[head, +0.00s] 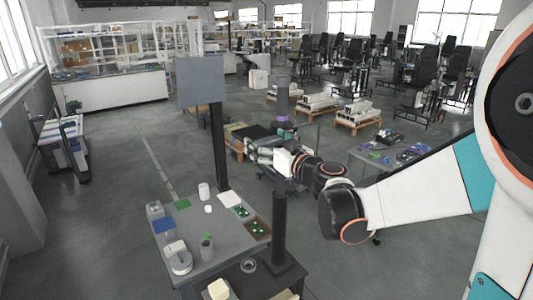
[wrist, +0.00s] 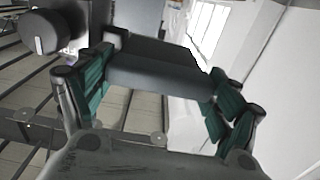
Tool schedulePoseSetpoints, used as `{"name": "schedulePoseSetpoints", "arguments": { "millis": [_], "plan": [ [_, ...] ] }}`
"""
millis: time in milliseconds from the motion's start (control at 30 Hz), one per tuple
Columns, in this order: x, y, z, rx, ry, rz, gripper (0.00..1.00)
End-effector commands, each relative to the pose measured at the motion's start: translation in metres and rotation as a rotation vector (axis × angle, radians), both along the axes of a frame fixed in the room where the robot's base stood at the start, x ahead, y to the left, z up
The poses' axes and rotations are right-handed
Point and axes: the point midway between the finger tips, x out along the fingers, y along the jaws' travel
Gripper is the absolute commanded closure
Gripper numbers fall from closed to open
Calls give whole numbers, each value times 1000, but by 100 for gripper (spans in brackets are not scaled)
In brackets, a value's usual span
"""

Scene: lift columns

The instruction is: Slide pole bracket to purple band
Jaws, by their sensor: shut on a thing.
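A dark upright pole (head: 280,225) stands on a dark base in the middle of the head view. A purple band (head: 282,119) circles it near its top. My gripper (head: 260,150) is at the pole, a little below the band's height. In the wrist view, its teal-padded fingers (wrist: 158,88) are shut on a dark grey block-like part, the pole bracket (wrist: 155,72). A round dark knob (wrist: 45,32) shows at the upper left there. In the head view my gripper and wrist partly hide the bracket, so its exact gap to the band is unclear.
A second pole with a grey panel (head: 200,80) stands to the left. A grey table (head: 205,262) with cups, a tray and small boxes is below. Another table (head: 365,160) with parts is behind my arm. Open floor lies at left.

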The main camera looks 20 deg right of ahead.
Motion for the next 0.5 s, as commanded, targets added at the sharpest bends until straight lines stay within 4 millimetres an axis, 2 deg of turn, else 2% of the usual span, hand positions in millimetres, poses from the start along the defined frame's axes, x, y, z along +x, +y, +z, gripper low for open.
{"name": "schedulePoseSetpoints", "arguments": {
  "millis": [33,133,500],
  "plan": [
    [1,0,14,2,0,0,60],
    [0,0,23,2,0,0,60],
    [0,0,24,3,0,-1,60]
  ]
}}
